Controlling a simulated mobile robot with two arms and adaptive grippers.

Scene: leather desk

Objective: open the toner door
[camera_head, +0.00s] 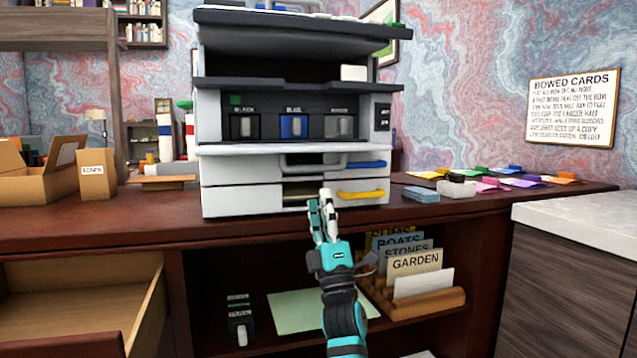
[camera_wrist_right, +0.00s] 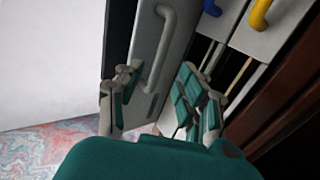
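The toner door (camera_head: 260,149) is a pale panel on the front of the white and dark printer (camera_head: 208,120). It is folded down and outward, seen nearly edge-on, with black, blue and another toner cartridge (camera_head: 293,127) exposed above it. Its grey handle (camera_head: 315,169) shows below the panel. In the right wrist view the door (camera_wrist_right: 150,28) and handle (camera_wrist_right: 160,62) lie beyond my fingers. My right gripper (camera_head: 322,200) is in front of the lower drawers, below the door. Its fingers (camera_wrist_right: 158,95) are apart and I see nothing held. My left gripper is out of view.
Two paper drawers with a blue handle (camera_head: 366,164) and a yellow handle (camera_head: 362,194) sit under the door. Coloured cards (camera_head: 520,181) lie right of the printer; cardboard boxes (camera_head: 50,180) stand left. A wooden drawer (camera_head: 85,290) stands open below the desk.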

